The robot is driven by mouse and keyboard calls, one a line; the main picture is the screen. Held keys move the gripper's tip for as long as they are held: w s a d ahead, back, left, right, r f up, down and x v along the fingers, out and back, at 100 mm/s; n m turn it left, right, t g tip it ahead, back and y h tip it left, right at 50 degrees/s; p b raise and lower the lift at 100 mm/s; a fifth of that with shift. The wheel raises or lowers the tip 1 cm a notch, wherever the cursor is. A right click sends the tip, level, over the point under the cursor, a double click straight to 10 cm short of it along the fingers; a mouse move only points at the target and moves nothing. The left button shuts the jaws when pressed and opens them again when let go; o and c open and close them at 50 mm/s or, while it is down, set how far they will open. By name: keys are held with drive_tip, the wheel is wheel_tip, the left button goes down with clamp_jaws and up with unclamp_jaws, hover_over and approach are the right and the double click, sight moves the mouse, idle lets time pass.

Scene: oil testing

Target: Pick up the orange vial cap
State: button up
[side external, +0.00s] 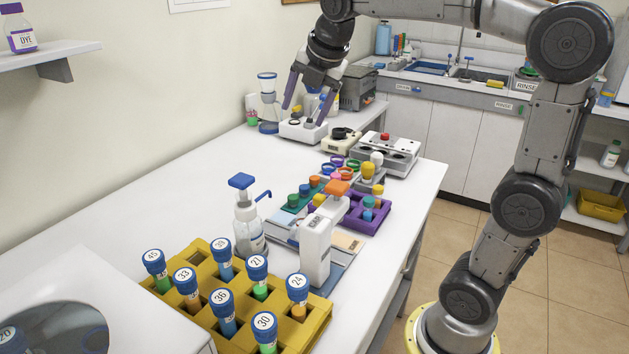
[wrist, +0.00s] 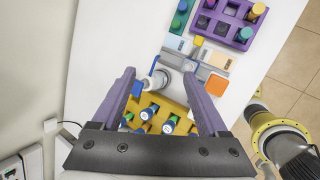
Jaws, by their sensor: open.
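A small orange cap (side external: 314,181) shows on a vial in the green rack (side external: 293,204), mid-table in the side view. I cannot tell whether it is the task's cap, as several other orange or yellow-orange tops stand nearby. A larger orange top (side external: 338,187) sits on a white device; an orange square also shows in the wrist view (wrist: 217,85). My gripper (side external: 303,113) is open and empty, fingers pointing down, at the white device at the table's far end, well apart from the racks. Its purple fingers (wrist: 160,76) are spread in the wrist view.
A purple rack (side external: 372,218) stands beside the green rack. A yellow rack (side external: 188,314) of numbered, blue-capped tubes is at the near end. A bottle with a blue pump (side external: 247,222) and a white upright device (side external: 316,250) stand between.

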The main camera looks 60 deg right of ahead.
drive_tip(key=w+d+f+n+g, duration=0.1)
drive_tip(key=w+d+f+n, duration=0.15)
drive_tip(key=w+d, duration=0.35)
drive_tip(key=g, duration=0.3)
hover_over(314, 178)
drive_tip(key=a, duration=0.1)
drive_tip(key=s+a+f+x, duration=0.1)
drive_tip(key=a+x, duration=0.1)
drive_tip(key=x, duration=0.9)
drive_tip(key=s+a+x, duration=0.1)
drive_tip(key=a+x, duration=0.2)
drive_tip(key=x, duration=0.8)
drive_tip(key=shift+m+h, duration=0.25)
drive_tip(key=shift+h, duration=0.05)
drive_tip(key=shift+s+x, duration=0.2)
drive_tip(key=shift+x, duration=0.85)
drive_tip(key=shift+s+x, duration=0.2)
drive_tip(key=shift+x, duration=0.8)
drive_tip(key=shift+s+x, duration=0.15)
drive_tip(key=shift+x, duration=0.9)
drive_tip(key=shift+a, duration=0.2)
drive_tip(key=shift+c, duration=0.2)
clamp_jaws()
